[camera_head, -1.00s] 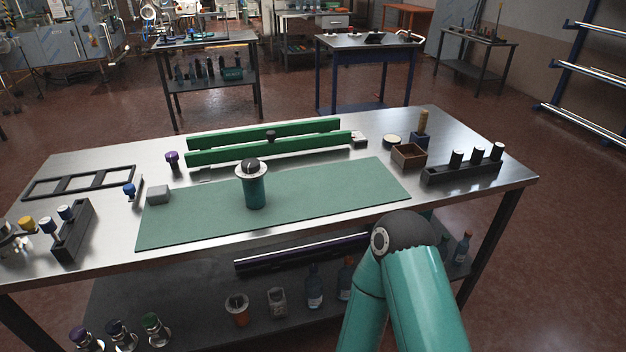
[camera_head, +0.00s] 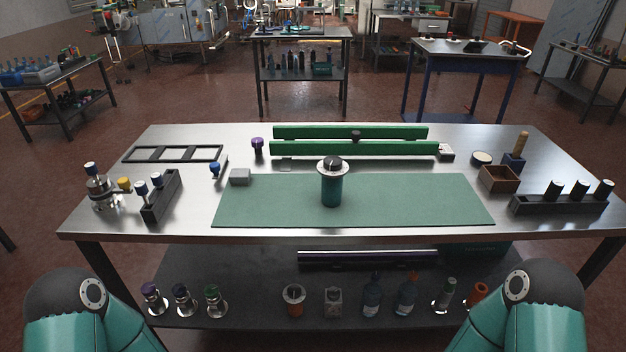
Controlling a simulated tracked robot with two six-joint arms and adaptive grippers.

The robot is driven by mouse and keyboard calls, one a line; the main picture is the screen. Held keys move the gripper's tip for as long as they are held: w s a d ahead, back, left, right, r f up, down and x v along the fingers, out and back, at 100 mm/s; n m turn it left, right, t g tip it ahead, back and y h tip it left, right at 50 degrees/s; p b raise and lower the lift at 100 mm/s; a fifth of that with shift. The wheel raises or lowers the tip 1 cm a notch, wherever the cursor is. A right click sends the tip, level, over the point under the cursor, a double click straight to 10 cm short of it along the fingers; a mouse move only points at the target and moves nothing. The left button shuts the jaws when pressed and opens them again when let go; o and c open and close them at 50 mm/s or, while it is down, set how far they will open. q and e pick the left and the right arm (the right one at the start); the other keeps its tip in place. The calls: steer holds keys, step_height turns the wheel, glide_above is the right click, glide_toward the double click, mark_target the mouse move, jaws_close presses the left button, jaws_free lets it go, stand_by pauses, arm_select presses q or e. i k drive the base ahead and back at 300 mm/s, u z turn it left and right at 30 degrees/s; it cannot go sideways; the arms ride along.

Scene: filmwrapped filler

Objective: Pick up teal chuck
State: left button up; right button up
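A teal cylinder (camera_head: 331,190) with a metal collar and dark rounded top stands upright on the green mat (camera_head: 420,200) at the middle of the bench. It is the plainest teal piece here. On the lower shelf, a small chrome piece with a green top (camera_head: 213,292) stands beside similar pieces with a dark top (camera_head: 182,292) and a purple top (camera_head: 151,290). I cannot tell for certain which piece is called the chuck. My teal arm links show at the bottom left and bottom right corners, apart from the bench objects. Neither gripper is in view.
Green rails (camera_head: 350,132) lie behind the mat. A dark rack (camera_head: 163,195) and chrome device (camera_head: 100,190) stand left; a wooden box (camera_head: 498,180) and black rack (camera_head: 560,204) stand right. A grey block (camera_head: 240,177) touches or nears the mat's left edge. Much of the mat is bare.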

mark_target(331, 182)
steer(key=z, duration=0.45)
steer(key=i, duration=1)
steer(key=u, duration=0.4)
